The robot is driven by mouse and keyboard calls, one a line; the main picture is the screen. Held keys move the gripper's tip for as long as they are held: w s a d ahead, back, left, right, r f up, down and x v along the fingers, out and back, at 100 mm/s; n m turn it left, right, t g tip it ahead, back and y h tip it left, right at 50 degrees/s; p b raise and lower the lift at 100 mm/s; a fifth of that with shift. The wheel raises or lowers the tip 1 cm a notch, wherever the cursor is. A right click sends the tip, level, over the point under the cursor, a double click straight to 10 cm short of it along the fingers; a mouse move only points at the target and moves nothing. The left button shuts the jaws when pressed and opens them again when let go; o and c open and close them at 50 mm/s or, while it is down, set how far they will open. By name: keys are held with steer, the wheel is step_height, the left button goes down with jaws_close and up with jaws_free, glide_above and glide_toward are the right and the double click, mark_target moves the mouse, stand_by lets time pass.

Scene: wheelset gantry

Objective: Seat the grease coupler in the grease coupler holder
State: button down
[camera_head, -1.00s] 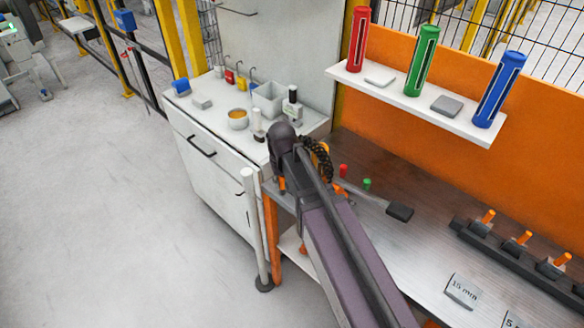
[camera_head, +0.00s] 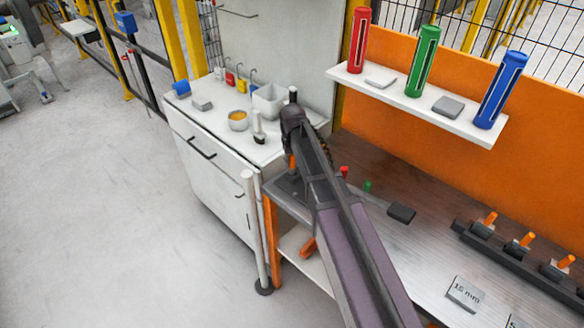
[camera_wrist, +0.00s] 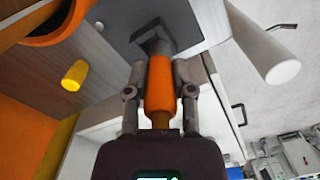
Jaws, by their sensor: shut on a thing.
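The grease coupler, an orange cylinder (camera_wrist: 160,92) with a brass-coloured end, is between the fingers of my gripper (camera_wrist: 159,78) in the wrist view. The gripper is shut on it. In the head view a small orange part of the coupler (camera_head: 292,163) shows below my gripper, at the left end of the bench. A grey bracket (camera_wrist: 146,44), apparently the grease coupler holder, appears just beyond the coupler's far end in the wrist view. I cannot tell whether the two touch. In the head view my arm hides much of this area.
A white post (camera_head: 249,215) stands by the bench's left corner, close to my gripper. A white cabinet (camera_head: 215,160) bearing a bowl and bins is to the left. Small red (camera_head: 344,171) and green (camera_head: 367,186) pieces and a dark block (camera_head: 401,213) are on the bench.

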mark_target(293, 167)
steer(key=shift+w+d, duration=0.15)
steer(key=shift+w, duration=0.5)
steer(key=shift+f+b, duration=1.8)
steer(key=shift+f, duration=0.15)
steer(key=shift+c, duration=2.3)
jaws_free()
step_height(293, 167, up, 12)
steer(key=p, duration=1.2)
steer(key=shift+d, duration=0.1)
